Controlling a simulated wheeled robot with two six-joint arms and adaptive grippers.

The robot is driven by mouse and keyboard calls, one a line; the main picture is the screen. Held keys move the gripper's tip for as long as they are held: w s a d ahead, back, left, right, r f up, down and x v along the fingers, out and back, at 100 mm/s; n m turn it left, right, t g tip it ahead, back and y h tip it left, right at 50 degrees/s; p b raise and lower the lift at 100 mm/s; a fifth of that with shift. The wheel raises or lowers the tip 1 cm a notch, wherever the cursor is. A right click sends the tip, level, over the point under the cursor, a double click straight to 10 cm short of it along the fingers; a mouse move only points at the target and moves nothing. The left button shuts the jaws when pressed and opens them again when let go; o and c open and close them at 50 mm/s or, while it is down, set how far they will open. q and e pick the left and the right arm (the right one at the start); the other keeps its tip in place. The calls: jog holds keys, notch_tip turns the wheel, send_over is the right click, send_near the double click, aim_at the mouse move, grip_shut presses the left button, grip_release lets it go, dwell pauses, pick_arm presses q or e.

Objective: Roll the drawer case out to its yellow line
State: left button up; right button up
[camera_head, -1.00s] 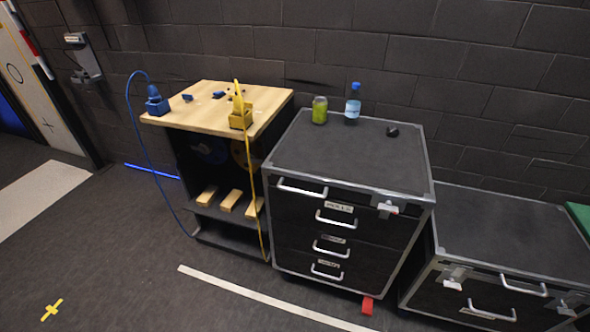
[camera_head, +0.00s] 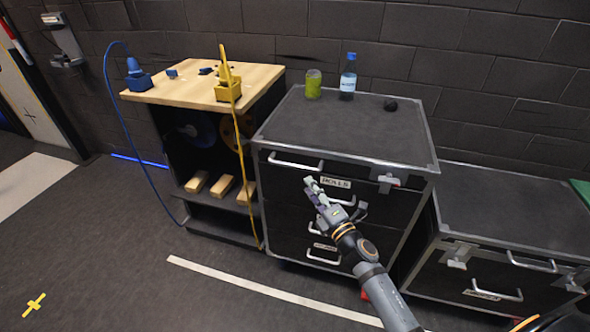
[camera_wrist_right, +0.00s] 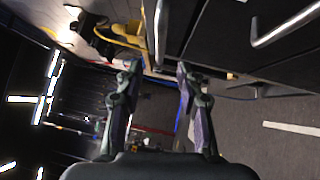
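The drawer case (camera_head: 345,130) is black with metal edges, several drawers and a long bar handle (camera_head: 295,164) at its top front left. It stands against the wall between the wooden-topped cart and a lower case. My right gripper (camera_head: 328,192) is in front of the drawers, just below that bar, and hides part of the drawer handles. In the right wrist view my right gripper (camera_wrist_right: 159,68) has its fingers apart, with a metal handle (camera_wrist_right: 160,35) beyond the gap; contact cannot be told. A white line (camera_head: 270,290) lies on the floor in front; I see no yellow line. My left gripper is out of view.
A green can (camera_head: 313,84), a bottle (camera_head: 347,78) and a small dark object (camera_head: 390,104) stand on the case. A red piece (camera_head: 365,295) shows low by its right front. The cart (camera_head: 222,87) has a hanging yellow cable (camera_head: 243,175). A yellow cross (camera_head: 34,305) marks the open floor.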

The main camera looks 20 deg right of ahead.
aim_at(295, 166)
jog(key=p+x, duration=0.1)
jog(key=x, duration=0.9)
jog(key=shift+w+p, duration=0.15)
jog(key=shift+p, duration=0.15)
grip_shut()
